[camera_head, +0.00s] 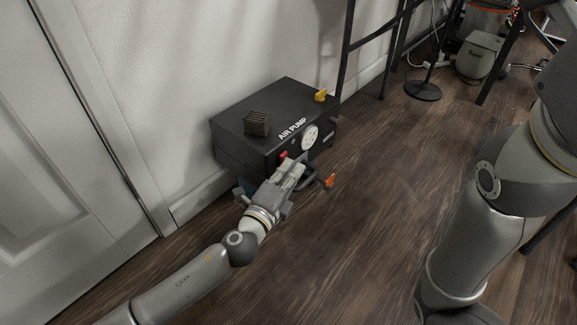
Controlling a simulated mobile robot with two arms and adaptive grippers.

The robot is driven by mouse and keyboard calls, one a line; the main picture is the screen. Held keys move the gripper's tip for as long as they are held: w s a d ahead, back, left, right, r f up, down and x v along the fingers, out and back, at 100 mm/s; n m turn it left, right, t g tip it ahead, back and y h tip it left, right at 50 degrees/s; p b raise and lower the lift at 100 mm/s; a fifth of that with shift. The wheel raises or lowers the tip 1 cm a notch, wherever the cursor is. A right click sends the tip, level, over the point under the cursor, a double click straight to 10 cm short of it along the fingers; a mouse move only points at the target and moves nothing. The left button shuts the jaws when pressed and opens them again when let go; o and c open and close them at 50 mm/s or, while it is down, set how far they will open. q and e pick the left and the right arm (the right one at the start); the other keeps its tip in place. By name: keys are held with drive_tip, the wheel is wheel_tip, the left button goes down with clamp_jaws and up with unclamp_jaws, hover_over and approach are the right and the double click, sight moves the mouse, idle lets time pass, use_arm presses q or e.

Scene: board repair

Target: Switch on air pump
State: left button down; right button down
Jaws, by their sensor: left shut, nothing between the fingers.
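The air pump (262,108) is a black box on the wooden floor against the white wall, with "AIR PUMP" lettered near its front edge. A round white gauge (310,138) is on its front face. A small red part, which may be a switch (284,154), shows on the front face just by my left gripper's tip. My left gripper (297,163) is shut and empty, close in front of the pump's front face. I cannot tell whether it touches the red part. The gripper hides the lower left of the front. My right gripper is not in view; only my right arm shows at the right.
On the pump's top are a dark ribbed block (257,123) and a yellow piece (321,95). An orange-handled part (329,181) sticks out at the pump's front right. A white door (75,130) is at left. Black metal legs (347,50) stand behind. The middle floor is clear.

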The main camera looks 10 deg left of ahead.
use_arm(q)
drive_tip(key=shift+a, duration=0.15)
drive_tip(key=shift+w+a+r+n+p, duration=0.35)
drive_tip(key=shift+n+p, duration=0.25)
drive_tip(key=shift+p, duration=0.2)
